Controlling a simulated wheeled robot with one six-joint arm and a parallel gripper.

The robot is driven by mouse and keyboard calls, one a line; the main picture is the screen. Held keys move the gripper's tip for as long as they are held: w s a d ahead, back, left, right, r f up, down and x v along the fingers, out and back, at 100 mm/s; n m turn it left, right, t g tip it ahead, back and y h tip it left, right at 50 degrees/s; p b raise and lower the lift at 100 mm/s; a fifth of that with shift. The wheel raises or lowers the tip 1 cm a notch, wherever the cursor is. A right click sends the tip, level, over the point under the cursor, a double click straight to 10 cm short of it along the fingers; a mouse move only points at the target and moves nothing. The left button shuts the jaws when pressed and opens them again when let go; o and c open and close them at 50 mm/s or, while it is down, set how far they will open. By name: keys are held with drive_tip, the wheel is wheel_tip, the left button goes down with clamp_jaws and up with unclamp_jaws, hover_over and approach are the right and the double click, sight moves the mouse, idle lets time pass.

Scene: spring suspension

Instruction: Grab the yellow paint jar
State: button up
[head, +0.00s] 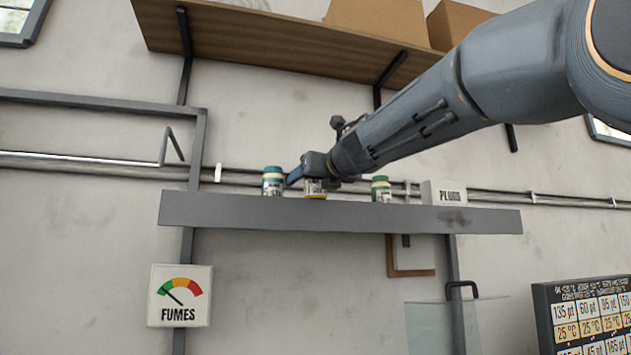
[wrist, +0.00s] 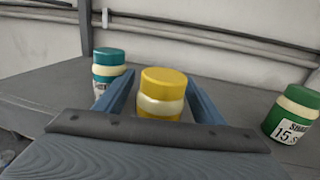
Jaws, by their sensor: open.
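The yellow paint jar (wrist: 163,92) has a yellow lid and a pale band, and stands upright on the grey shelf. My gripper (wrist: 160,98) is open, with one blue finger on each side of the jar; in the wrist view the gripper's body hides the jar's lower part. I cannot tell whether the fingers touch it. In the head view the yellow jar (head: 316,196) shows only in part below my gripper (head: 300,176), between the other jars.
A teal-lidded jar (wrist: 108,70) stands close to the left finger. A green-lidded jar (wrist: 292,115) stands farther right. The grey shelf (head: 340,215) also holds a box marked PLUGS (head: 443,193) at right. A wooden shelf (head: 270,45) with cardboard boxes hangs above.

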drive_tip(key=c, duration=1.3)
drive_tip(key=shift+c, duration=0.2)
drive_tip(key=shift+r, duration=0.1)
drive_tip(key=shift+r+p, duration=0.5)
drive_tip(key=shift+r, duration=0.25)
wheel_tip(320, 180, up, 2)
drive_tip(key=shift+r+p, duration=0.1)
drive_tip(key=shift+p, duration=0.55)
drive_tip(key=b+v, duration=1)
drive_tip(key=v, duration=0.6)
drive_tip(key=shift+a+b, duration=0.2)
drive_tip(key=shift+b, duration=0.1)
